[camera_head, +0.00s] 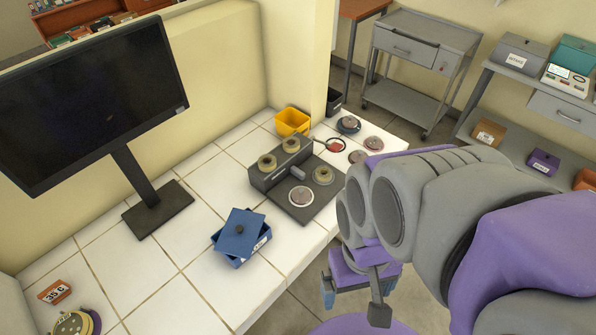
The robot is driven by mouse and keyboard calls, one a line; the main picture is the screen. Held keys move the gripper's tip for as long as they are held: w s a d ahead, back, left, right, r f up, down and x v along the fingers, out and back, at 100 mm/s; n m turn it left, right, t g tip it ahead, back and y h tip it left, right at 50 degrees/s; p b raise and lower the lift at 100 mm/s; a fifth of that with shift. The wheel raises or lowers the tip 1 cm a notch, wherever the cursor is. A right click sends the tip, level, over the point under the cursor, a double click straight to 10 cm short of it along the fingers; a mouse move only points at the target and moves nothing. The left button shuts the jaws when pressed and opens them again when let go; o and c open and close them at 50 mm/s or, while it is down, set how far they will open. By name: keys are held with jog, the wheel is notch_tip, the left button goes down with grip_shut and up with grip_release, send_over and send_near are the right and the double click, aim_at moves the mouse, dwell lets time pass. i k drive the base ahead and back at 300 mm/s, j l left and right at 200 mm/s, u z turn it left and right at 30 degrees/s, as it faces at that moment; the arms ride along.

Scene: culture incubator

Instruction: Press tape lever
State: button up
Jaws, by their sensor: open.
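A dark grey tape device (265,180) sits on the white tiled counter, right of centre. Two tan reels stand on its raised back part. Another tan reel (323,175) and a pinkish-grey disc (301,196) lie on its flat base. A small light grey bar (298,172) sticks out between them; it may be the lever, but I cannot tell for sure. My gripper (355,292) is open and empty, beyond the counter's right edge and apart from the device. My purple and grey arm fills the right side.
A blue box with a tilted lid (239,238) stands left of the device. A yellow bin (292,121), a red-rimmed magnifier-like item (335,145) and several discs lie behind it. A black monitor (95,95) stands at left. A grey cart (415,65) is at the back.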

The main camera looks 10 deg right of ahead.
aim_at(335, 147)
jog(key=i+l, duration=0.7)
